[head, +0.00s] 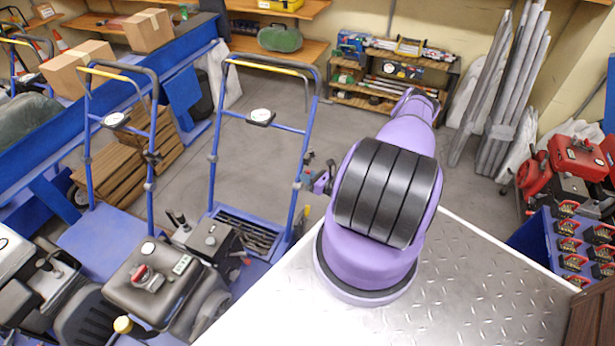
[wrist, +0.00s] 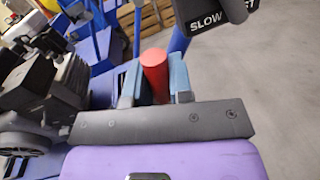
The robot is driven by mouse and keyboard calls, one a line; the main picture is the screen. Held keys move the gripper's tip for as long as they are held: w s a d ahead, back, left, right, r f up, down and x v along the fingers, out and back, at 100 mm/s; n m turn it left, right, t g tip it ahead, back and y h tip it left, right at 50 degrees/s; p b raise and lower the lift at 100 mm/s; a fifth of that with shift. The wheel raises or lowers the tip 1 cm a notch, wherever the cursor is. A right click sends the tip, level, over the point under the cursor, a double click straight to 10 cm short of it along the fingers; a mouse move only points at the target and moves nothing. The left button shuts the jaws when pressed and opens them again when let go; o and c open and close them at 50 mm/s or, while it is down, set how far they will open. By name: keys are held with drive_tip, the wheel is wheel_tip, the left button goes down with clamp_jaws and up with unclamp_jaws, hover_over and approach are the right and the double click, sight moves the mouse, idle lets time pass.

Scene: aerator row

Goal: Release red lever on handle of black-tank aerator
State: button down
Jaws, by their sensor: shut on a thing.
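In the wrist view, the blue-padded fingers of my gripper (wrist: 156,88) stand on both sides of a red cylindrical grip (wrist: 154,66), which looks like the red lever. My gripper is shut on it. In the head view my gripper (head: 322,181) is small and partly hidden by my purple arm, beside the right post of a blue aerator handle (head: 301,160). A dark-tank engine (head: 207,238) sits at the base of this handle. The wrist view also shows a dark engine (wrist: 55,80) at left.
A black box marked SLOW (wrist: 208,18) hangs close above right of my fingers. Another aerator with a blue handle (head: 90,140) stands to the left, and a large dark-tank engine (head: 150,282) is in front. Open floor (head: 370,125) lies behind the right handle.

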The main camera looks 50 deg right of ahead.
drive_tip(key=shift+s, duration=0.1)
drive_tip(key=c, duration=1)
unclamp_jaws()
drive_tip(key=s, duration=0.3)
drive_tip(key=s+d, duration=0.1)
drive_tip(key=s, duration=0.6)
drive_tip(key=shift+s+d+r, duration=0.15)
drive_tip(key=shift+s+d, duration=0.05)
drive_tip(key=shift+s, duration=0.1)
